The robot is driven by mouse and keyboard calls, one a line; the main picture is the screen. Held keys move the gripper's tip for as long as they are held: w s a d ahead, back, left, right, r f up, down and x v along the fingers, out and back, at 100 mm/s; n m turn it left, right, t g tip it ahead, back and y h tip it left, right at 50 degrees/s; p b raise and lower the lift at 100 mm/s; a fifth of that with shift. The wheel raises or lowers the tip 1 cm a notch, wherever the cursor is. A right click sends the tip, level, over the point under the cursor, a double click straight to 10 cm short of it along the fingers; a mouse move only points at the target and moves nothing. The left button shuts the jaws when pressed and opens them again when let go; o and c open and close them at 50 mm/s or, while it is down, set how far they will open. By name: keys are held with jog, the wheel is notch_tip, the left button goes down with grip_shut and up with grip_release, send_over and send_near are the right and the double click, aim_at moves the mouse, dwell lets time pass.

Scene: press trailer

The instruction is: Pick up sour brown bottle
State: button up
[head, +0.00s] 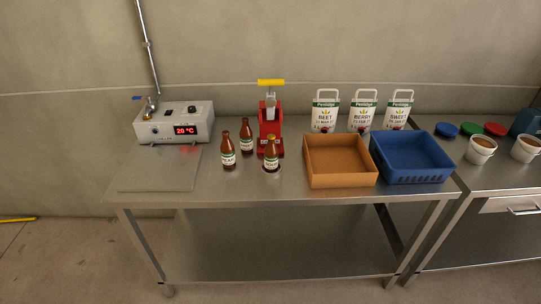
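Three brown bottles with pale labels stand upright on the steel table in the head view. One brown bottle (271,154) stands at the front right, just before the red press; its label looks like it may read "SOUR", but the print is too small to be sure. A second brown bottle (228,152) stands to its left, its label unclear. A third brown bottle (246,138) stands farther back between them, beside the press. My gripper is not in view.
The red press (270,124) with a yellow handle stands close behind the bottles. A grey control box (174,122) is at left. An orange-brown box (340,182) and blue crate (414,176) are at right, with several white pouches behind. The table (230,187) is clear in front.

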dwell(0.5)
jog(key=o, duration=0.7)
